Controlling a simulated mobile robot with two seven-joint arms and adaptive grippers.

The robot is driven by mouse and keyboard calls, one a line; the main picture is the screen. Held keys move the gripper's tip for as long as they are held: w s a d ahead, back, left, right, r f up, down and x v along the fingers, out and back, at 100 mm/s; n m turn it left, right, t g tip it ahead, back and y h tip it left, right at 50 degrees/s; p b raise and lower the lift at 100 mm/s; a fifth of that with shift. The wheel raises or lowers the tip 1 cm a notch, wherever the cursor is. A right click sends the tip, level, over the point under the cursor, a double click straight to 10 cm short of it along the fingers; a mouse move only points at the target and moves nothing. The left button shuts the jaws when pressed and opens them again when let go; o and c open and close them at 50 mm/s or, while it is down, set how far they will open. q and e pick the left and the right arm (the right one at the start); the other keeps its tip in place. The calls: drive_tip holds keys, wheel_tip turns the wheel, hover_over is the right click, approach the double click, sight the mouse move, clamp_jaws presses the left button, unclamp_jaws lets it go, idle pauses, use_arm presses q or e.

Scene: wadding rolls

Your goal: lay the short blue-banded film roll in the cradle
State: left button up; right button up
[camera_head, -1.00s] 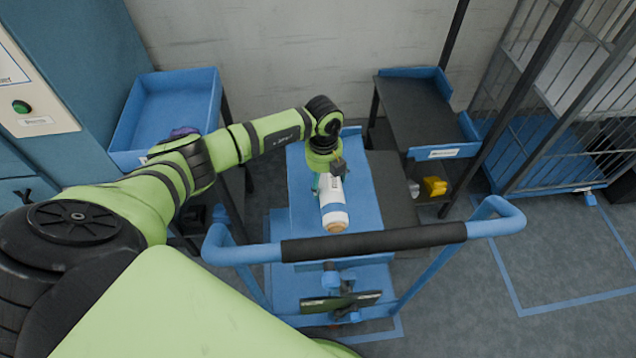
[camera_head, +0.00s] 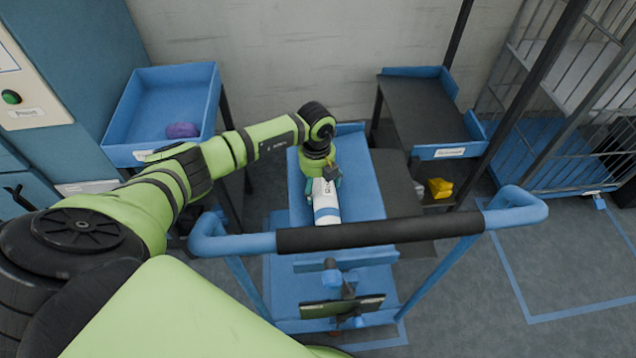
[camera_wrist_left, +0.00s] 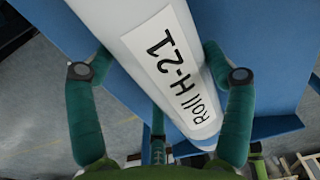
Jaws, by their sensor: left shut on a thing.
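The film roll (camera_head: 325,198) is white with a blue band near its near end, which the cart's handle partly hides in the head view. My left gripper (camera_head: 320,172) is shut on it from above. The roll is over the blue top of the push cart (camera_head: 362,190). I cannot tell whether it touches that top. No cradle can be made out clearly. My right gripper is not in view.
The cart's black-gripped handle (camera_head: 380,236) crosses in front of the roll. A blue tray (camera_head: 150,105) with a purple item (camera_head: 182,130) stands at left. A dark shelf table (camera_head: 425,110) and a yellow object (camera_head: 440,187) are at right, beside a wire cage (camera_head: 565,100).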

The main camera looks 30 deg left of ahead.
sight(317, 180)
use_arm(q)
drive_tip(key=shift+w+f+b, duration=0.1)
drive_tip(key=shift+f+b, duration=0.2)
drive_tip(key=shift+f, duration=0.25)
drive_tip(key=o, duration=1.5)
drive_tip(key=shift+r, duration=0.25)
wheel_tip(317, 180, up, 13)
drive_tip(key=shift+s, duration=0.2)
drive_tip(key=shift+a+f, duration=0.1)
drive_tip(key=shift+f, duration=0.1)
